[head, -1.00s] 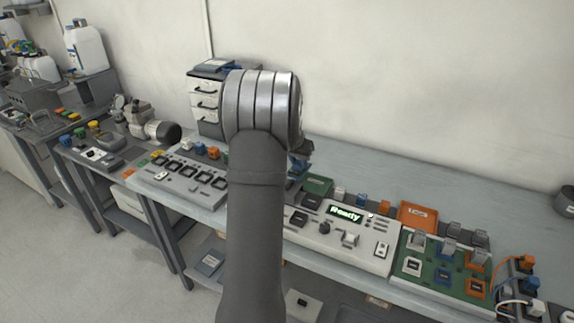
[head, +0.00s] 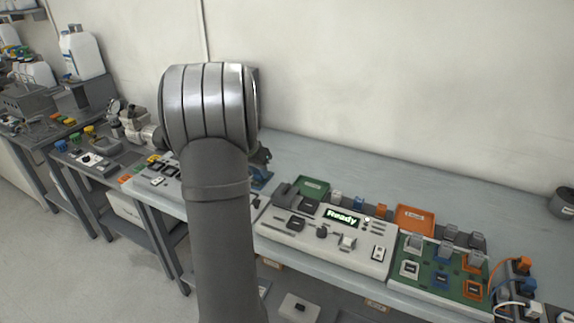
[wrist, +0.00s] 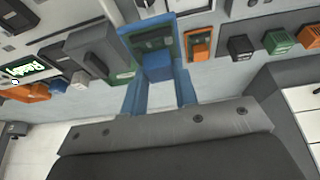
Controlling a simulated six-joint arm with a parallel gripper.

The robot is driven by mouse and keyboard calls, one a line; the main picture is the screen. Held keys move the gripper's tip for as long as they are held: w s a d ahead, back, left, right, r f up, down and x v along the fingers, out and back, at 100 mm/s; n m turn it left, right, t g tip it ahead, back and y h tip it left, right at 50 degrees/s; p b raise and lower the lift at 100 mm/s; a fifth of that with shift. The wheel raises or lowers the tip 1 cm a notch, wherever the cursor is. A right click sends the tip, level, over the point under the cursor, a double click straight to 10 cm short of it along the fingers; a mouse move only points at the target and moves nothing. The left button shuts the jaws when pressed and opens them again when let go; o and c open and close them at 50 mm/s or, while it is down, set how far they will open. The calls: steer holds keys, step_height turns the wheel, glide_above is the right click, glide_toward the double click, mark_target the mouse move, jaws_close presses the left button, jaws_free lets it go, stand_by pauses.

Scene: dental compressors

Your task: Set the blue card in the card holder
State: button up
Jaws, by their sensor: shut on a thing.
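My gripper (wrist: 160,76) shows in the wrist view with its two blue fingers shut on the blue card (wrist: 149,30). The card is a blue piece with a dark green panel, held out beyond the fingertips above the bench. A dark grey upright block (wrist: 96,48) stands close beside the card in the wrist view and may be the card holder. It also shows in the head view (head: 284,192), left of a green tray. I cannot tell whether card and block touch.
The green tray (head: 313,187) and an orange tray (head: 414,217) lie behind the white console (head: 330,245) with the "Ready" display. A green board (head: 440,276) with several coloured parts is at the right.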

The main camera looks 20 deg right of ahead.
steer(key=shift+w+a+f, duration=0.25)
steer(key=shift+a+f, duration=1.35)
steer(key=shift+f, duration=0.2)
steer(key=shift+w+a+f, duration=0.2)
steer(key=shift+a+f, duration=1.4)
steer(key=shift+f, duration=0.2)
steer(key=shift+f, duration=0.7)
steer(key=o, duration=1.4)
step_height(320, 180, up, 7)
